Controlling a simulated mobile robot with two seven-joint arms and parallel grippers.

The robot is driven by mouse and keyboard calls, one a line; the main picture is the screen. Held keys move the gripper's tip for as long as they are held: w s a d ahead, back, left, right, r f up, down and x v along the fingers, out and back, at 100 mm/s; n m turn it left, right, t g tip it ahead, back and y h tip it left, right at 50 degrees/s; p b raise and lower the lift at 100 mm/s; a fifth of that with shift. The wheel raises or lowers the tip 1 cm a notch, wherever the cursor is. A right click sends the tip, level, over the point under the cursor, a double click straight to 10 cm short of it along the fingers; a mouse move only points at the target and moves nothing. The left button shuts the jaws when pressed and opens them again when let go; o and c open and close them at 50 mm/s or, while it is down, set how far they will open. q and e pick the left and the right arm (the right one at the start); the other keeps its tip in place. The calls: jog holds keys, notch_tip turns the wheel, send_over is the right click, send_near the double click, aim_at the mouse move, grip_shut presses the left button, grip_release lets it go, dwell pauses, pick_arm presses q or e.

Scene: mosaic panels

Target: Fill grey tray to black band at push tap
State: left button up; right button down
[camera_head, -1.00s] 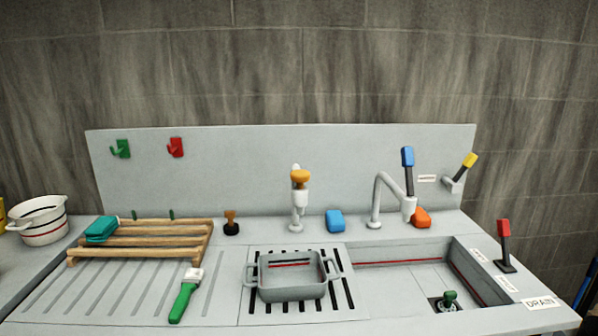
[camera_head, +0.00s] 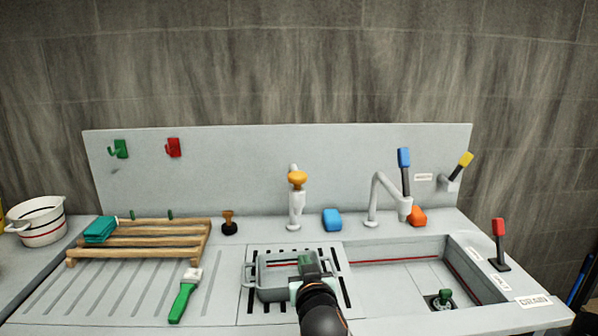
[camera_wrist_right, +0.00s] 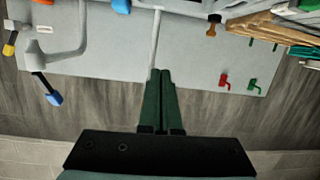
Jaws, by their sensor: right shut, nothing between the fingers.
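The grey tray (camera_head: 275,294) stands on the slotted grating below the push tap. Part of its inside wall shows a thin red line; I cannot make out a black band or any water in it. The push tap (camera_head: 296,207) is a white post with an orange-yellow knob (camera_head: 297,178), upright behind the tray. My right gripper (camera_head: 305,260) is in front of the tap and over the tray in the picture, hiding the tray's right part. In the right wrist view its dark fingers (camera_wrist_right: 162,80) are together and empty. My left gripper is not in view.
A basin (camera_head: 400,275) with a green plug (camera_head: 441,298) lies right. A swivel tap (camera_head: 378,197) with a blue lever stands behind it. A blue block (camera_head: 332,220) sits right of the push tap. A wooden rack (camera_head: 150,240) and green brush (camera_head: 184,298) lie left.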

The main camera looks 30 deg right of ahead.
jog(key=w+d+r+m+t+h, duration=0.1)
jog(key=w+r+h, duration=0.1)
jog(key=r, duration=0.6)
jog(key=w+d+r+m+t+h, duration=0.1)
jog(key=w+d+r+t+h, duration=0.1)
jog(key=r, duration=0.6)
jog(key=shift+w+m+t, duration=0.3)
jog(key=shift+w+m, duration=0.1)
jog(key=shift+w, duration=0.35)
jog(key=shift+r, duration=0.1)
